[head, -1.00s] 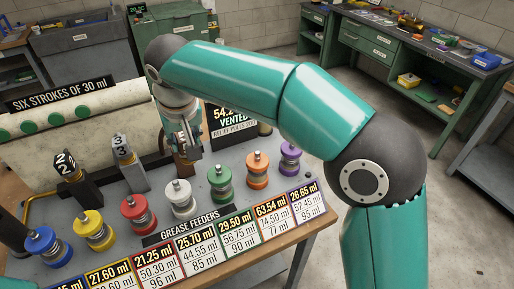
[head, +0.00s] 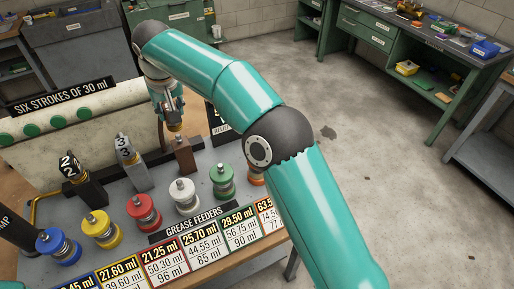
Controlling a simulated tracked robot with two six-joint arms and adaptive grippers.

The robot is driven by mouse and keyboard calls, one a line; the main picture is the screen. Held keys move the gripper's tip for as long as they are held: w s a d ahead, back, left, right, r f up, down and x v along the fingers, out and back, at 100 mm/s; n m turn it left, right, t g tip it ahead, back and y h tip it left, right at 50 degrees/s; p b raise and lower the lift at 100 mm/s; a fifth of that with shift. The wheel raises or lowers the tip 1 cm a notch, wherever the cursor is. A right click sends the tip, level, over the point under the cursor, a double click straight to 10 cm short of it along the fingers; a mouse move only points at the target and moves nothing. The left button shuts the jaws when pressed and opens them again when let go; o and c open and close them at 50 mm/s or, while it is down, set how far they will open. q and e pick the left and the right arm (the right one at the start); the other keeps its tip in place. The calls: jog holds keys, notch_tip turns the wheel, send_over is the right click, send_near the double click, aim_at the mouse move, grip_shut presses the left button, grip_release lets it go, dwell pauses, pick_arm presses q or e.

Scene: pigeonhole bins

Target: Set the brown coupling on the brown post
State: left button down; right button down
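The brown post (head: 185,158) stands on the grey bench, right of the post marked 3. My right gripper (head: 173,121) comes in from the right over the bench and points down just above and a little left of the post's top. A small brownish piece shows at its fingertips; it is too small to tell whether this is the brown coupling or part of the fingers. I cannot tell whether the fingers are open or shut. The coupling is not clearly made out. My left gripper is not in view.
Posts marked 2 (head: 85,182) and 3 (head: 131,165) stand to the left. A front row of grease feeders includes blue (head: 58,246), yellow (head: 101,230), red (head: 144,213), white (head: 184,197) and green (head: 222,181) ones.

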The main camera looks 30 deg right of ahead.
aim_at(178, 136)
jog(key=shift+f, duration=0.15)
jog(key=shift+f+b, duration=2.1)
jog(key=shift+f, duration=0.6)
jog(key=shift+a, duration=0.1)
jog(key=c, duration=0.7)
grip_release()
jog(key=shift+o, duration=0.2)
jog(key=v, duration=1.1)
jog(key=shift+r, duration=0.4)
jog(key=shift+s, duration=0.1)
